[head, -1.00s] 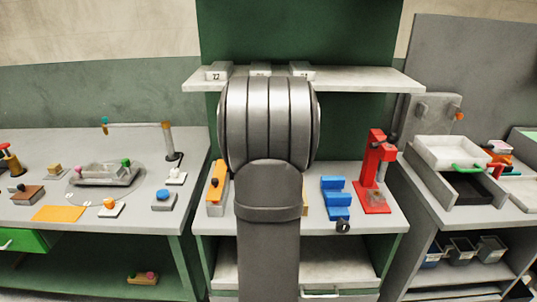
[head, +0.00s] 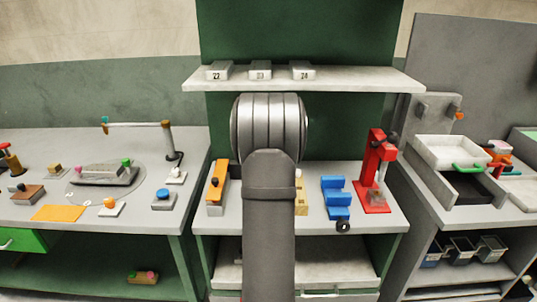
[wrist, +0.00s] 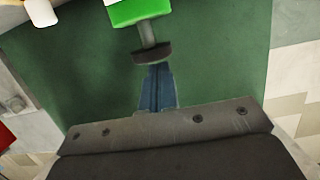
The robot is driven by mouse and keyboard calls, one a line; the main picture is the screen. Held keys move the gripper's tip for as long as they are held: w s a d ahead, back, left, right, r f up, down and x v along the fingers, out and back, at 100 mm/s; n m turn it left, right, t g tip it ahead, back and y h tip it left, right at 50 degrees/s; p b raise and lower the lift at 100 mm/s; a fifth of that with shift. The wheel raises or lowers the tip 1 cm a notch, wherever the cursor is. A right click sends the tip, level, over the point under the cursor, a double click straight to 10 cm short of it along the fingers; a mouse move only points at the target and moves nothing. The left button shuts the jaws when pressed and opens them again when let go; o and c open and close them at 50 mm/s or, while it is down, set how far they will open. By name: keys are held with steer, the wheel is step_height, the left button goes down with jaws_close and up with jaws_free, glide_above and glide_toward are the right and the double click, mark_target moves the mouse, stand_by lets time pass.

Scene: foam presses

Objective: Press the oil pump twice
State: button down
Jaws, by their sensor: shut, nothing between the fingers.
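In the wrist view my gripper (wrist: 156,88) is shut and empty, its blue-grey fingers together. Just beyond the fingertips is a dark round knob (wrist: 153,53) on a short grey stem, joined to a bright green block (wrist: 140,10). It may be the oil pump, but I cannot tell for sure. The fingertips look close to the knob; I cannot tell whether they touch it. In the head view my own arm hides my gripper and whatever is behind it on the middle bench.
The middle bench (head: 235,222) also holds an orange-topped device (head: 217,184), a yellowish block (head: 301,197), a blue stepped block (head: 336,197) and a red press (head: 373,165). A shelf (head: 350,79) with numbered blocks hangs above. Side benches stand left and right.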

steer(key=shift+f, duration=1.15)
step_height(320, 180, up, 5)
steer(key=shift+s+f, duration=0.1)
steer(key=shift+f, duration=0.05)
steer(key=v, duration=0.9)
steer(key=shift+s, duration=0.4)
steer(key=shift+w+f, duration=0.1)
steer(key=shift+f, duration=0.05)
